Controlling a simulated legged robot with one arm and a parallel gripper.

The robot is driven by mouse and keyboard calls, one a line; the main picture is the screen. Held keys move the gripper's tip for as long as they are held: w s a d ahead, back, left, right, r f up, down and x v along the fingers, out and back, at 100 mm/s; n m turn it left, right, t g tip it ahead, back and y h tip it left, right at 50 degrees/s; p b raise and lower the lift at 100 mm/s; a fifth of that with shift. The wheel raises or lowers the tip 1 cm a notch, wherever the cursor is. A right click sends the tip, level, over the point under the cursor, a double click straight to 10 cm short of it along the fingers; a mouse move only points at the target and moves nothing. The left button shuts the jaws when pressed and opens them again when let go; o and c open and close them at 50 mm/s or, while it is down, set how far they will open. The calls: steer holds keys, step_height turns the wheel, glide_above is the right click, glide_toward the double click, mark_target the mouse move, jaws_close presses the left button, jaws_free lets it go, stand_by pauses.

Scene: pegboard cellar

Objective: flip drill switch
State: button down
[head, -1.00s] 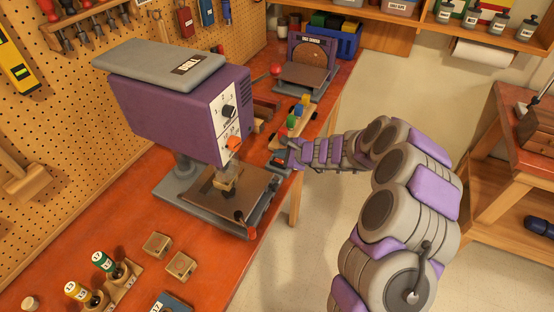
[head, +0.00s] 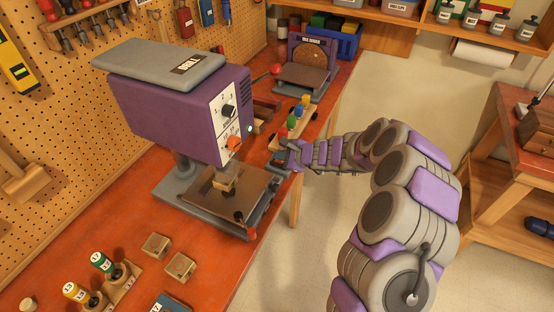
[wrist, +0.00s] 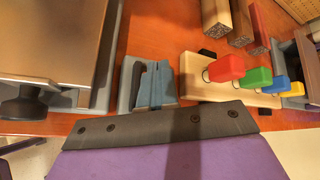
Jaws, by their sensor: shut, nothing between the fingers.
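The purple drill press (head: 175,110) stands on the orange bench at left, under a grey top cover. Its white front panel (head: 229,112) carries a black dial (head: 228,111) and an orange switch (head: 233,143) below it. My gripper (head: 278,159) is to the right of the drill, over the bench's edge, apart from the switch. In the wrist view my gripper (wrist: 153,84) is shut and empty. The switch is not in the wrist view.
A rack of coloured pegs (head: 292,120) stands just behind my gripper. A disc sander (head: 312,65) stands farther back. Open floor (head: 400,90) lies to the right.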

steer(key=shift+d+r+p, duration=0.15)
steer(key=shift+r+p, duration=0.35)
steer(key=shift+r, duration=0.25)
steer(key=shift+s+d+r+p, duration=0.1)
steer(key=shift+d+r+p, duration=0.1)
steer(key=shift+r+p, duration=0.9)
steer(key=shift+s+d+r+p, duration=0.1)
steer(key=shift+d+r+p, duration=0.1)
steer(key=shift+r+p, duration=0.9)
steer(key=shift+r+b, duration=0.25)
steer(key=shift+b, duration=0.1)
